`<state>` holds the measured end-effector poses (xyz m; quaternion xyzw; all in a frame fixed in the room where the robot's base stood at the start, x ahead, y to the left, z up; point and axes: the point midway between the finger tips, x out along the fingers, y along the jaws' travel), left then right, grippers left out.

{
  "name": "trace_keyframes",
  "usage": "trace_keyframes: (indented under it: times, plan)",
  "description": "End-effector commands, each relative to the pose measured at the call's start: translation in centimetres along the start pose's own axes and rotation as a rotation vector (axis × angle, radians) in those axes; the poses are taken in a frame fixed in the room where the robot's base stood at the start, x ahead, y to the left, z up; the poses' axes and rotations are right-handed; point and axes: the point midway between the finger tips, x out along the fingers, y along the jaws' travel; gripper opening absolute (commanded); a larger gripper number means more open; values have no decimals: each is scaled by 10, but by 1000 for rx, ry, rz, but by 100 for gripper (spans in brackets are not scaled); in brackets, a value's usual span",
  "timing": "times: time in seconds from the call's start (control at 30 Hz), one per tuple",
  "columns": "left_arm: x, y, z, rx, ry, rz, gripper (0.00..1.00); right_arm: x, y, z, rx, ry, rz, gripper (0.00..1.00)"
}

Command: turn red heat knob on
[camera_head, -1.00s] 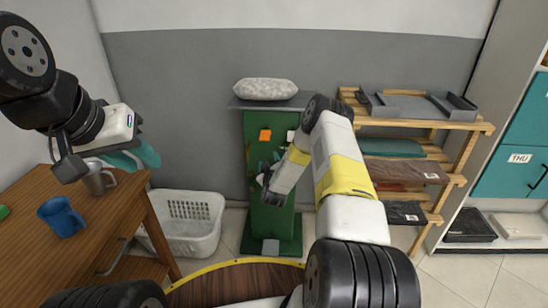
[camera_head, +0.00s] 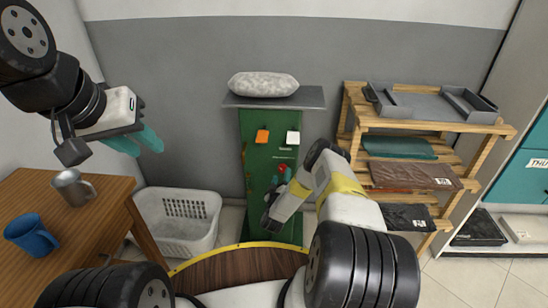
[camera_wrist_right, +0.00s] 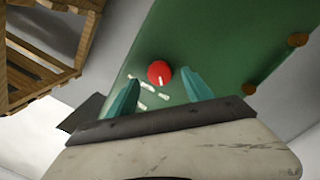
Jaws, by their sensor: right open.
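The red heat knob (camera_head: 283,169) is on the front of the green panel (camera_head: 257,160), and a white mark shows on it in the right wrist view (camera_wrist_right: 159,73). My right gripper (camera_head: 275,188) is in front of the panel, just below the knob in the head view. In the right wrist view its two teal fingers (camera_wrist_right: 158,92) are apart and empty, with the knob between and just beyond their tips. I cannot tell whether they touch it. My left gripper (camera_head: 138,141) hangs at the left above the table, its teal fingers apart and empty.
A wooden rack (camera_head: 470,130) stands right. A white basket (camera_head: 179,222) and a table with mugs (camera_head: 74,187) are left.

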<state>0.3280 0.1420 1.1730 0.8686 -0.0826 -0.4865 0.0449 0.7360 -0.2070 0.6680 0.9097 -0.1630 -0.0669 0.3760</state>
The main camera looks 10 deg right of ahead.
Motion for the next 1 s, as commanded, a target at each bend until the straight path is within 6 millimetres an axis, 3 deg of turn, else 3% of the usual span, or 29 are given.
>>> trace_keyframes:
  times: [0.23,0.6,0.9,1.0]
  plan:
    - [0,0,0,0,0,0,32,32,0,1,0,-1,1,60]
    - [0,0,0,0,0,0,32,38,0,0,-1,0,-2,58]
    - [0,0,0,0,0,0,32,38,0,0,0,0,-2,0]
    - [0,0,0,0,0,0,32,38,0,0,1,0,-2,0]
